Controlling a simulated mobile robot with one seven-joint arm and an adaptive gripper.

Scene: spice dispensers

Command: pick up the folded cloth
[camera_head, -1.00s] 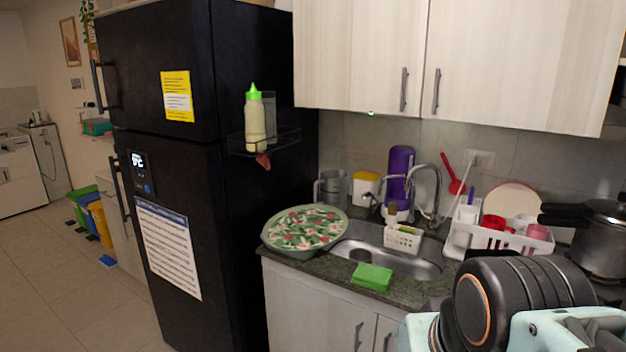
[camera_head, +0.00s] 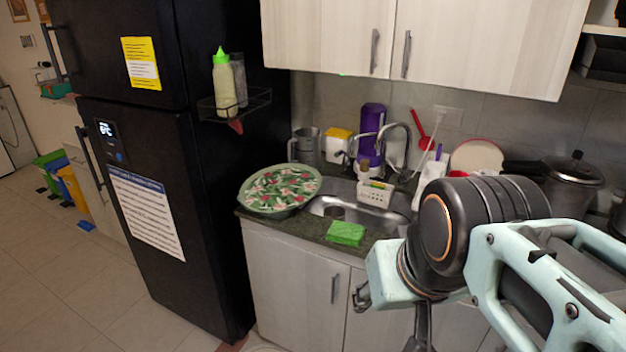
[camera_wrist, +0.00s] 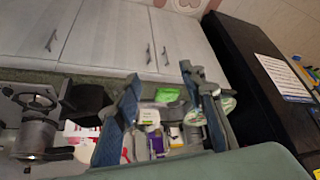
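The folded cloth (camera_head: 346,233) is bright green and lies flat on the dark counter, at its front edge before the sink. In the wrist view the green cloth (camera_wrist: 167,95) shows between my two fingers, some way beyond them. My gripper (camera_wrist: 160,76) is open, with its blue-grey fingers wide apart and nothing between them. In the head view my gripper (camera_head: 391,318) is partly seen at the lower middle, in front of the cabinet doors and to the right of the cloth, apart from it.
A green floral round tray (camera_head: 280,190) lies left of the sink (camera_head: 336,208). A white sponge basket (camera_head: 375,195) and the faucet (camera_head: 408,150) stand behind the cloth. The black fridge (camera_head: 215,250) stands at the left. A pressure cooker (camera_head: 570,183) is at the right.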

